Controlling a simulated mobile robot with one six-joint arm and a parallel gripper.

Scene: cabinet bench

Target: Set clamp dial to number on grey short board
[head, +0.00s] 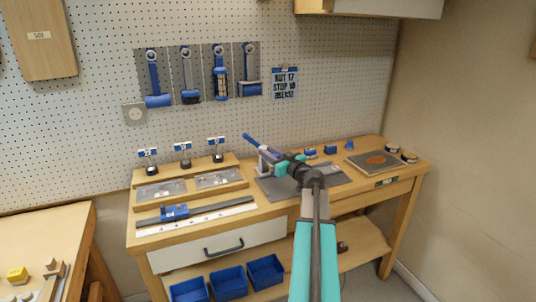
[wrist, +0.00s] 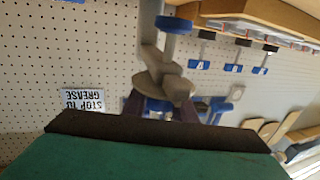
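A grey clamp (head: 263,160) with a long blue handle (head: 262,146) stands on a grey plate (head: 272,188) at the middle of the bench. My gripper (head: 284,167) is at its right side, and contact is unclear. In the wrist view, which is upside down, a grey clamp-like body (wrist: 162,75) with a blue knob (wrist: 173,24) is just beyond the gripper housing. My dark fingers (wrist: 160,108) are mostly hidden there, so their opening is unclear. A small pale sign (head: 285,82) on the pegboard seems to read NUT 17, STOP 10 and a third line. No dial figures are readable.
Blue tools (head: 220,75) hang on the pegboard. A square board with a brown disc (head: 375,161) lies at the right. Blue bins (head: 228,280) sit below.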

